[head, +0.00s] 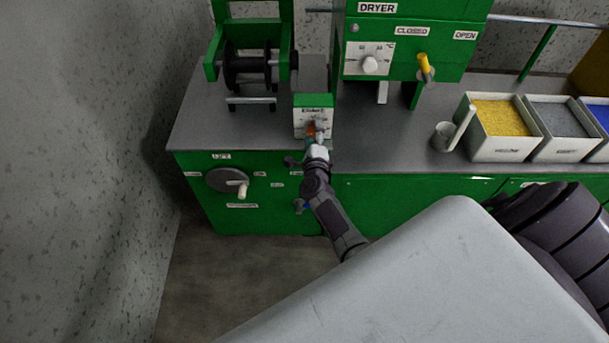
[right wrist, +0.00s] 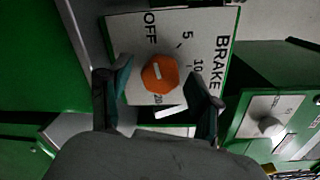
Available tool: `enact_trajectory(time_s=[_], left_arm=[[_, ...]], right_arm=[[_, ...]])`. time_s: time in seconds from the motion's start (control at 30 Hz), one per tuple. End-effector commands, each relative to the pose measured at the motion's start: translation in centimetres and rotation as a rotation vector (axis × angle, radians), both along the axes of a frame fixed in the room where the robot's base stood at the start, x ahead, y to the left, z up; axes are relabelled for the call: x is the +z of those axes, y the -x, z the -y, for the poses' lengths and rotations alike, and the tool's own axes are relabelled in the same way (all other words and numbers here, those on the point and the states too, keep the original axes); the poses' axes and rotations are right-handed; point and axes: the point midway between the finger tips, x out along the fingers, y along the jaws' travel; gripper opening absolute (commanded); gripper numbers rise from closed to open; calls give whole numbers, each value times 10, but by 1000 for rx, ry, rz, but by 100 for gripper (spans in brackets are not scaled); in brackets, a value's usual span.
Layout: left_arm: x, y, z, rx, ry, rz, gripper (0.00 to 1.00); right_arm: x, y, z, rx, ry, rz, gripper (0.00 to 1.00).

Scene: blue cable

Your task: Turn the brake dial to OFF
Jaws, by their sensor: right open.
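The brake box (head: 313,103) is a small green box with a white face at the front of the bench. Its orange hexagonal dial (right wrist: 160,73) shows in the right wrist view, with a short white mark on it. The face reads BRAKE, with OFF and numbers around the dial. I cannot tell exactly which label the mark points to. My right gripper (head: 316,138) is in front of the box. In the right wrist view its two fingers are open, one on each side of the dial; contact is not clear. My left gripper is not in view.
A black spool (head: 246,70) stands behind the box to the left. The dryer (head: 418,40), with a white knob and yellow lever, stands behind to the right. A white scoop (head: 445,134) and bins of yellow (head: 470,140) and grey (head: 560,148) pellets sit further right.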

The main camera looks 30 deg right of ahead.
Motion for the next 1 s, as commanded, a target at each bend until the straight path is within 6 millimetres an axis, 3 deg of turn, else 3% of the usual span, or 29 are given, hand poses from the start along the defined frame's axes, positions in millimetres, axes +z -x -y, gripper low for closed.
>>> enact_trajectory(time_s=[0.3,0.67,1.0], left_arm=[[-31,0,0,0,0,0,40],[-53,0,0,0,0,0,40],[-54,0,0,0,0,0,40]], right_arm=[[-5,0,0,2,-536,331,63],[-5,-1,-1,3,-1076,660,63],[-4,60,-33,-3,-1104,673,63]])
